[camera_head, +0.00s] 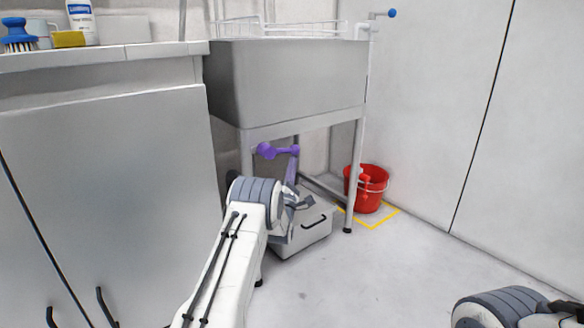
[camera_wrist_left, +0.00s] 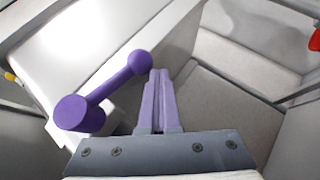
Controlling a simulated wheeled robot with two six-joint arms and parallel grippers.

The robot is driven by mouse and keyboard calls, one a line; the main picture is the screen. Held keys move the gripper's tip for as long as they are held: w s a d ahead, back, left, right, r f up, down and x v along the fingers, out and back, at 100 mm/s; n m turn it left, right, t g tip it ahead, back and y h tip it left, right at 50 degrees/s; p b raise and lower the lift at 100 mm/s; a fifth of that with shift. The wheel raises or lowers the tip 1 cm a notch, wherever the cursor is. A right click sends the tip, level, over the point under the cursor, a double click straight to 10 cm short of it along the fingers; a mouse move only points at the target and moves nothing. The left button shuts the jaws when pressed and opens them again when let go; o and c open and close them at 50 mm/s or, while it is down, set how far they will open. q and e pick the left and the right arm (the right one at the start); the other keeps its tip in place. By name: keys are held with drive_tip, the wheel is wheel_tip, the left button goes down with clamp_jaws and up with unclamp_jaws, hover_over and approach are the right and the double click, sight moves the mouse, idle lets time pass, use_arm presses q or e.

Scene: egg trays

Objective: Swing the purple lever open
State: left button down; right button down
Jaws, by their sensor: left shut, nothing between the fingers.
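The purple lever (camera_head: 268,151) is below the steel sink basin, with a thick hub at its left end and a round knob at its right end. In the left wrist view the lever (camera_wrist_left: 104,92) runs from the hub at lower left up to the knob. My left gripper (camera_head: 293,160) is shut and empty, its fingers pointing up just below the knob. In the left wrist view the gripper (camera_wrist_left: 158,72) has its fingertips right of the knob; I cannot tell whether they touch it. Of my right arm only a piece shows at the lower right, without its fingers.
The steel sink basin (camera_head: 288,82) stands on legs above the lever. A grey box with a handle (camera_head: 303,232) is on the floor below. A red bucket (camera_head: 370,190) stands right of it on a yellow-marked square. Grey cabinets (camera_head: 110,180) fill the left.

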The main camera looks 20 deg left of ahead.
use_arm(q)
drive_tip(key=shift+r, duration=0.15)
idle(0.3)
drive_tip(key=s+d+f+p, duration=0.1)
drive_tip(key=s+d+f, duration=0.1)
drive_tip(key=s+f, duration=0.4)
wheel_tip(320, 180, down, 6)
drive_tip(key=shift+d+r+p, duration=0.15)
drive_tip(key=shift+p, duration=0.15)
drive_tip(key=shift+s, duration=0.1)
